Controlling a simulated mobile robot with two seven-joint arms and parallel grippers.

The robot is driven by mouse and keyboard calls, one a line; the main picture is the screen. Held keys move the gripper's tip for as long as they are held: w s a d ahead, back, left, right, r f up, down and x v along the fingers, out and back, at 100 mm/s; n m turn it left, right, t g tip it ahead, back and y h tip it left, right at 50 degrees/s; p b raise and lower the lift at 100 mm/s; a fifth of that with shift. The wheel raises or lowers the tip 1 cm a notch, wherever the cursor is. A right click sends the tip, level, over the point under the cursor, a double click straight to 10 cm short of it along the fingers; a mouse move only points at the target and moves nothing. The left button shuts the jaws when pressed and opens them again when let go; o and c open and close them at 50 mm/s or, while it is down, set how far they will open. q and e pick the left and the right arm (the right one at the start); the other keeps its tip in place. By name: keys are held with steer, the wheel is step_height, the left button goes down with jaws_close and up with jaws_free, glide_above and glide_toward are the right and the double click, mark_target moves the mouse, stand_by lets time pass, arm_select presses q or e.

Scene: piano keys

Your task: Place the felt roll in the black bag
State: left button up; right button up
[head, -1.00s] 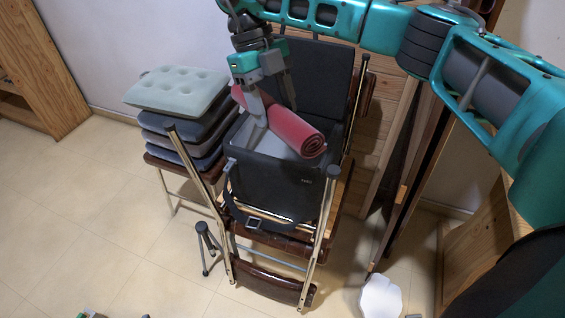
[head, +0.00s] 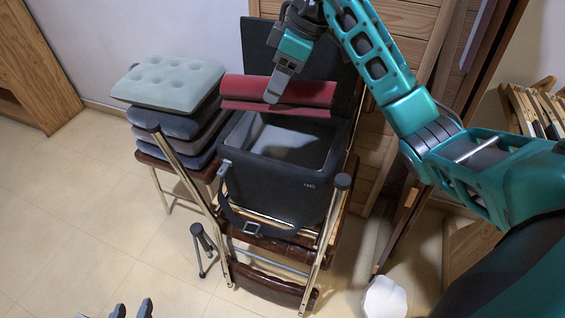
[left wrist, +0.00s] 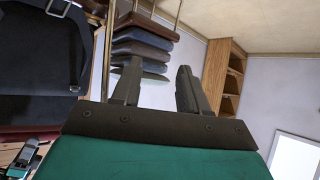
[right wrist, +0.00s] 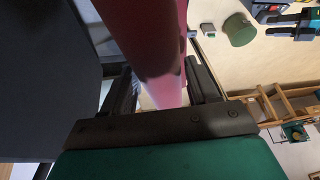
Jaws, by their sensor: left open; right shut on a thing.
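The red felt roll (head: 238,88) lies level across the picture, above the rear of the bag's opening and in front of the raised dark lid. My right gripper (head: 272,96) is shut on the felt roll near its middle. In the right wrist view the roll (right wrist: 150,35) runs between the fingers. The black bag (head: 275,188) stands open on a chair, its pale inside showing; no roll is inside it. My left gripper (head: 131,311) is at the bottom left edge, far from the bag. Its fingers (left wrist: 155,85) are open and empty in the left wrist view.
A chair with metal legs (head: 188,178) holds the bag, its posts rising around it. Stacked cushions (head: 168,84) stand close on the left. A wooden panel (head: 405,45) is behind at right.

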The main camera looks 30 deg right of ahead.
steer(key=shift+w+d+f+m+t, duration=0.2)
steer(key=shift+w+m+t, duration=0.1)
steer(key=shift+m, duration=0.6)
step_height(320, 180, down, 20)
steer(key=b, duration=0.4)
steer(key=shift+r, duration=0.15)
arm_select(q)
steer(key=shift+w+d+f, duration=0.3)
steer(key=shift+d+f, duration=0.1)
steer(key=shift+f, duration=0.2)
steer(key=shift+w+d+f, duration=0.3)
steer(key=shift+d+f, duration=0.1)
steer(key=shift+f, duration=0.2)
arm_select(e)
steer(key=shift+f, duration=0.7)
steer(key=o, duration=1.3)
arm_select(q)
steer(key=shift+s, duration=0.15)
